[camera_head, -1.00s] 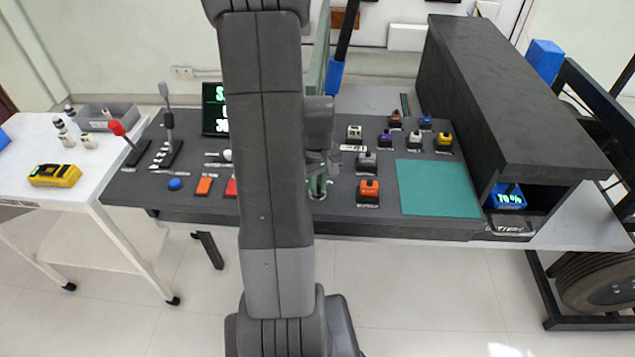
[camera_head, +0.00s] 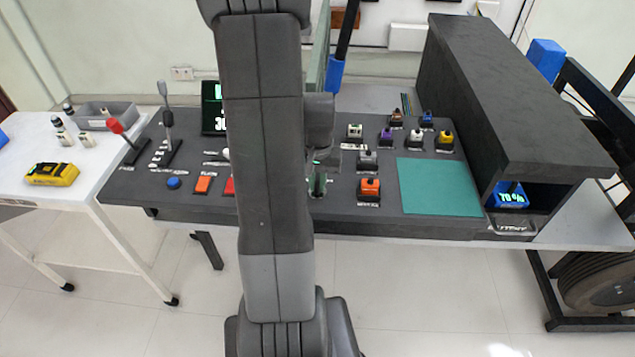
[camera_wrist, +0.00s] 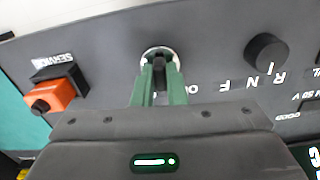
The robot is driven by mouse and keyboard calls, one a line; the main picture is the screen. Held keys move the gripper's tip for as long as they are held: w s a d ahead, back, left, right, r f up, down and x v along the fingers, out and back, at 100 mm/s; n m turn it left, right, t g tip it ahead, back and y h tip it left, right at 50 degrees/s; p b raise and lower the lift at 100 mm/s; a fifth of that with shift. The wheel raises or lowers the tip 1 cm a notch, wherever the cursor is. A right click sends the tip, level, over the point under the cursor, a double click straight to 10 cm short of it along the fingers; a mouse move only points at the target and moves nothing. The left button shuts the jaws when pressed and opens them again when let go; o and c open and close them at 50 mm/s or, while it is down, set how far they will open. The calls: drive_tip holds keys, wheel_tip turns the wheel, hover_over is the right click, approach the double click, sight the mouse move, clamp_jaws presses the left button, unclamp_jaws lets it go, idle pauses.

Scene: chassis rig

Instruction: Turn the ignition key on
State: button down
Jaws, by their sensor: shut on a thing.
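The ignition key (camera_wrist: 159,64) is a small dark piece in a round silver-rimmed lock (camera_wrist: 146,53) on the grey panel in the wrist view. My gripper (camera_wrist: 160,72) has its two green fingers closed on either side of the key, at the lock. In the head view my green fingertips (camera_head: 318,184) are at the panel, and my arm hides much of that area. The key's exact angle is hard to tell.
A black knob (camera_wrist: 265,53) is to the right of the lock in the wrist view, and an orange service switch (camera_wrist: 52,95) is to the left. In the head view a green mat (camera_head: 438,187) and a dark raised shelf (camera_head: 520,95) are on the right. Levers stand at the left.

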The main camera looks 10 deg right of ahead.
sight(317, 183)
drive_tip(key=m, duration=0.4)
drive_tip(key=shift+m, duration=0.4)
drive_tip(key=shift+b, duration=0.3)
drive_tip(key=c, duration=1.5)
unclamp_jaws()
drive_tip(key=shift+o, duration=0.2)
wheel_tip(317, 183, up, 14)
drive_tip(key=shift+p, duration=0.35)
drive_tip(key=shift+f, duration=0.2)
wheel_tip(317, 183, down, 14)
drive_tip(key=shift+r+b, duration=0.15)
drive_tip(key=shift+b, duration=0.2)
